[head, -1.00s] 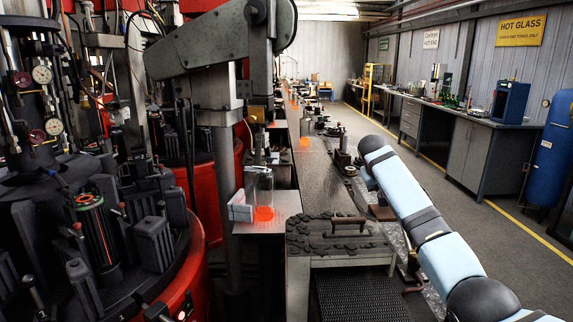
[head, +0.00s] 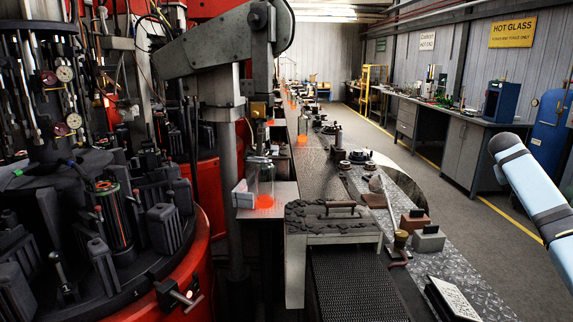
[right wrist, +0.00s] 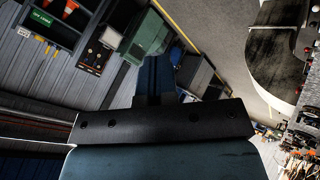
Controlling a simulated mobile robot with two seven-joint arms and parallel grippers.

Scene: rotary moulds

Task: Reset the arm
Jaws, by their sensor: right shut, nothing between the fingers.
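My right arm (head: 540,190) shows at the right edge of the head view as pale blue links with dark bands. Its gripper is outside that view. In the right wrist view my right gripper (right wrist: 158,62) points up the picture, with its dark fingers together and nothing between them. Behind it are a grey wall, a green cabinet and the floor, all tilted. My left gripper and arm are in neither view.
A red rotary machine (head: 205,240) with dark moulds stands at left. A glowing bottle (head: 264,188) stands on a small plate beside the conveyor (head: 360,285). Small blocks and tools lie on the diamond-plate bench (head: 455,268). A workbench (head: 470,118) lines the right wall, with open floor before it.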

